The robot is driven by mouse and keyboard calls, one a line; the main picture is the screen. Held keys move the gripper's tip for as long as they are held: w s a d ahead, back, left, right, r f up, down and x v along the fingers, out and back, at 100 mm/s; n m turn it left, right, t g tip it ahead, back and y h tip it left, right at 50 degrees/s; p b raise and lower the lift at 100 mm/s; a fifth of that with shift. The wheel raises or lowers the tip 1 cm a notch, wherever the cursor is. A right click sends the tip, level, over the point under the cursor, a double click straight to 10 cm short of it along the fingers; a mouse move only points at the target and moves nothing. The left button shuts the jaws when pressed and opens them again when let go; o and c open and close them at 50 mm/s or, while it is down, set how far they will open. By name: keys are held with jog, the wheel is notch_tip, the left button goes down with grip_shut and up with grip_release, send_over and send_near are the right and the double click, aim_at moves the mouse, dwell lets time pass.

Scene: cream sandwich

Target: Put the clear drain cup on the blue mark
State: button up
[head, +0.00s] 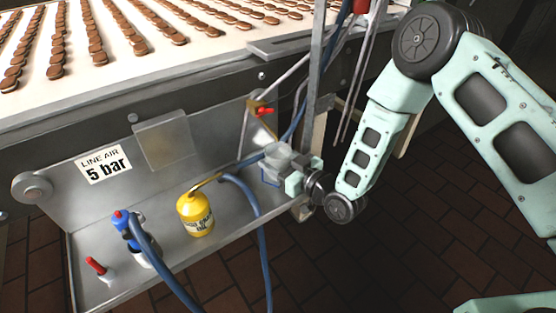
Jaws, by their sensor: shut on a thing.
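My gripper (287,167) is at the right end of the grey metal tray (120,208), close to its floor, with its mint-coloured parts around a small clear, greyish thing. This looks like the clear drain cup (274,161), and the gripper is shut on it. The cup is partly hidden by the gripper, and its exact outline is hard to tell. A short blue line, which looks like part of the blue mark (268,182), shows just below and left of the cup. I cannot tell whether the cup touches the tray.
A yellow oil can (195,215) stands mid-tray with its spout toward my gripper. A blue hose (262,230) runs between them. A blue fitting with a red top (124,224) and a small red-handled item (98,268) stand at left. A red-handled valve (262,111) is above.

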jog(key=shift+f, duration=0.2)
jog(key=o, duration=1)
jog(key=shift+r, duration=0.1)
